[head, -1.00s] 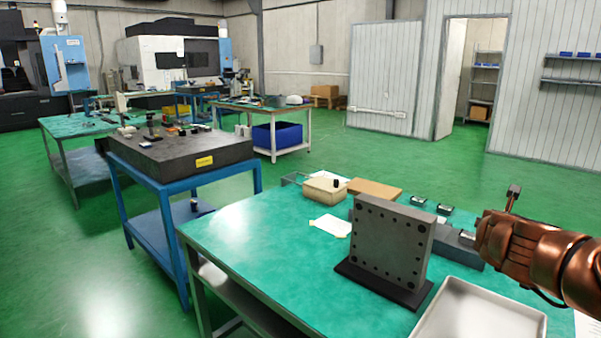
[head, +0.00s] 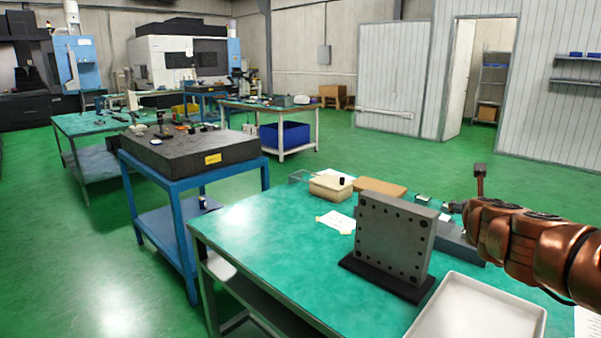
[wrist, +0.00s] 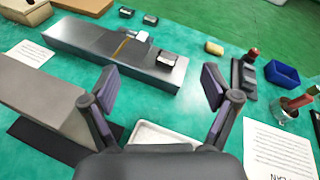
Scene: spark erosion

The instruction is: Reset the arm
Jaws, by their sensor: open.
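My copper-coloured arm (head: 535,240) reaches in from the right edge of the head view, over the green table (head: 270,240). My gripper (wrist: 160,95) shows in the wrist view with its two dark fingers spread wide and nothing between them. It hangs above the table, with the white tray (wrist: 160,135) below it and the long grey metal bar (wrist: 115,50) beyond it. In the head view the gripper's fingers are mostly hidden or too small to make out.
A grey drilled plate (head: 395,238) stands upright on a dark base, left of my arm. The tray also shows in the head view (head: 480,310). A blue bin (wrist: 282,74) and a glass of tools (wrist: 290,108) stand right in the wrist view. Green floor (head: 60,260) is clear at left.

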